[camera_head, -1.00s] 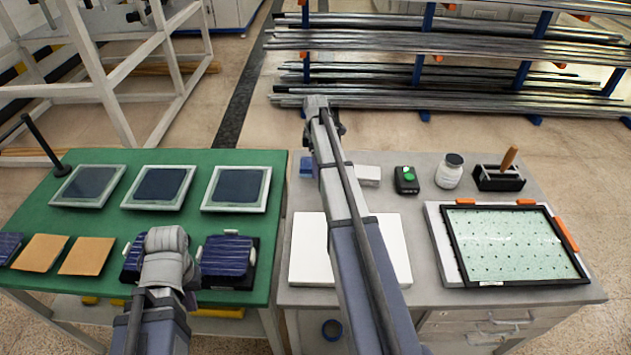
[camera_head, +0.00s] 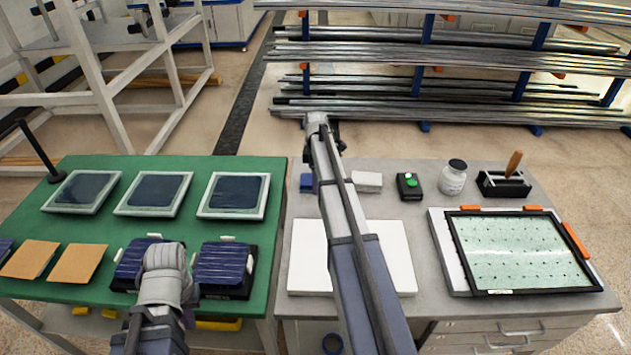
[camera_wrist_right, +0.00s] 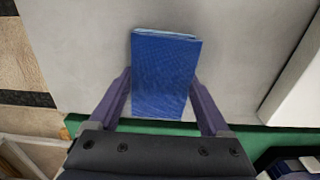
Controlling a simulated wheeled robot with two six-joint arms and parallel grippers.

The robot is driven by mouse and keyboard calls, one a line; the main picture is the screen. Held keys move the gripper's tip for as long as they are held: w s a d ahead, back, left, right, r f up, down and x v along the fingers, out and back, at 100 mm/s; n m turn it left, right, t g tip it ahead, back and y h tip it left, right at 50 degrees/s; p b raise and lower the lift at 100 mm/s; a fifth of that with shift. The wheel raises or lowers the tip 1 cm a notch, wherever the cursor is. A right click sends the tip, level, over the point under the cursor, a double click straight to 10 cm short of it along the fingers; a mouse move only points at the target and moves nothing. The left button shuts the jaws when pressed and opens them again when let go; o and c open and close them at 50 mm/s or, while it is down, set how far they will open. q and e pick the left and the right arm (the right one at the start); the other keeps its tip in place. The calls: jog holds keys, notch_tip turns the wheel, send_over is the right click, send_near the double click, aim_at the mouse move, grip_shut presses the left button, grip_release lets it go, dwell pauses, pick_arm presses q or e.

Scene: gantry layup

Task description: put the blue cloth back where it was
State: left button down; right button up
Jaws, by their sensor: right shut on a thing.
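The blue cloth (camera_wrist_right: 163,75) is a folded rectangle between the purple fingers of my right gripper (camera_wrist_right: 163,98) in the right wrist view. The gripper is shut on it. In the head view, part of the cloth (camera_head: 306,183) shows at the far left of the grey bench, left of my right arm. The cloth is over the bench top; whether it touches the bench I cannot tell. My right gripper is mostly hidden behind its own arm there. My left arm's end (camera_head: 165,275) is over the green table by a blue solar cell (camera_head: 137,260); its fingers are hidden.
The grey bench (camera_head: 425,235) holds a white block (camera_head: 367,182), a green-button box (camera_head: 409,186), a jar (camera_head: 453,177), a black holder (camera_head: 503,184), a white board (camera_head: 308,258) and a framed panel (camera_head: 520,250). The green table (camera_head: 195,228) holds framed panels and cells.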

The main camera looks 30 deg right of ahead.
jog(key=o, duration=1)
notch_tip(320, 180, up, 12)
jog(key=p, duration=1.2)
jog(key=shift+r, duration=0.15)
